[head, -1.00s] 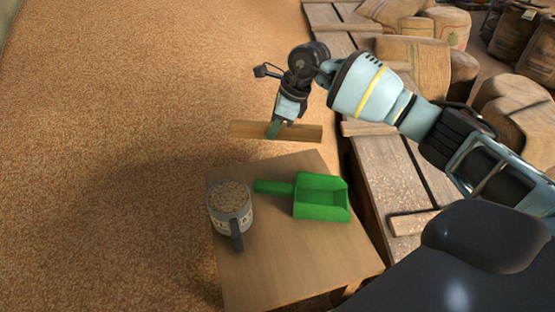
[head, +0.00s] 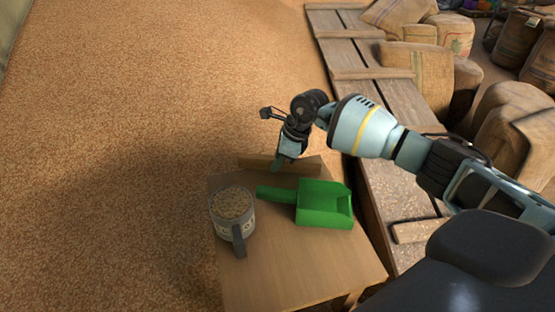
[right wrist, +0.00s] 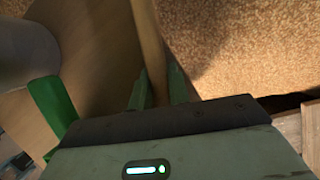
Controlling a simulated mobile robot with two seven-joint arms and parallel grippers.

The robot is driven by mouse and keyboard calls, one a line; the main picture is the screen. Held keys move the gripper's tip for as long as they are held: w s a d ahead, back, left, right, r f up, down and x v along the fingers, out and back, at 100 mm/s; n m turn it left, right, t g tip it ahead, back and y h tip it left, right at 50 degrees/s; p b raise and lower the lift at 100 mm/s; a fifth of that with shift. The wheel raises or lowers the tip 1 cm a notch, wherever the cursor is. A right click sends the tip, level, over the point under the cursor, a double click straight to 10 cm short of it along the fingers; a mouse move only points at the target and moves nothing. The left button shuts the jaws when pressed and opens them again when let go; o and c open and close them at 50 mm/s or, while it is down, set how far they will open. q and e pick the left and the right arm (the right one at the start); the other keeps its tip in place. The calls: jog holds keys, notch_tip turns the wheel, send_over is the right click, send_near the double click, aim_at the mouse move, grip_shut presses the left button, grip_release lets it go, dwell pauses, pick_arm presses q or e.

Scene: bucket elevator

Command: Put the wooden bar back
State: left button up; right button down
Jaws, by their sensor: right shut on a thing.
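The wooden bar (head: 305,166) is at the far edge of the small wooden table in the head view, lying sideways. My right gripper (head: 279,165) comes down on it from above and is shut on it near its middle. In the right wrist view the bar (right wrist: 148,40) runs away from between the two green fingers (right wrist: 157,92). I cannot tell whether the bar touches the tabletop. My left gripper is not in view.
The small table (head: 275,265) carries a green scoop (head: 325,204) and a mug full of grain (head: 233,217), both close in front of the bar. Grain (head: 120,130) spreads left and behind. A plank walkway (head: 385,140) and sacks (head: 425,68) are at the right.

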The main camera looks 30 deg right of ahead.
jog(key=shift+f, duration=0.15)
jog(key=c, duration=1.3)
grip_release()
jog(key=shift+r, duration=0.4)
jog(key=v, duration=1.1)
jog(key=shift+s+d+r, duration=0.1)
jog(key=shift+d+r, duration=0.05)
jog(key=shift+r, duration=0.15)
